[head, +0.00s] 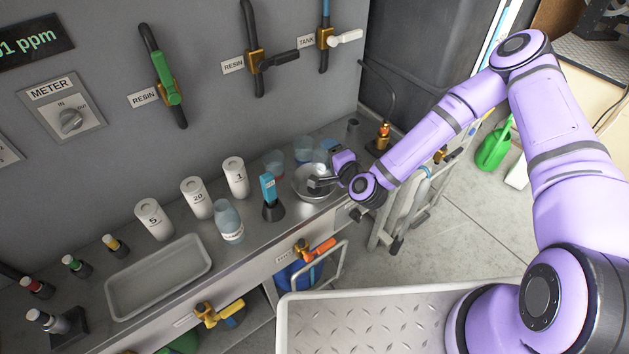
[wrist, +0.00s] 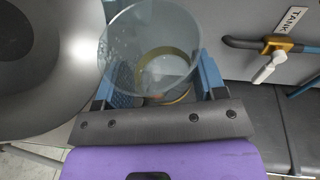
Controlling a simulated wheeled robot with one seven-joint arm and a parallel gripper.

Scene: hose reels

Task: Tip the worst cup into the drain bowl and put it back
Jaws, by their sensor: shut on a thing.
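My gripper (wrist: 160,90) is shut on a clear cup (wrist: 150,38), its blue fingers on either side of it. The cup looks clear, with a tan ring showing through toward its base; I cannot tell if liquid is in it. The silver drain bowl (wrist: 82,75) with a dark round centre lies left of the cup in the wrist view.
A blue handheld meter (head: 269,188) stands in a black holder left of the bowl. A bottle (head: 228,220), numbered white canisters (head: 197,197) and a shallow tray (head: 160,277) stand farther left. Valves with levers (head: 326,38) are on the wall. A brass fitting (head: 382,137) is to the right.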

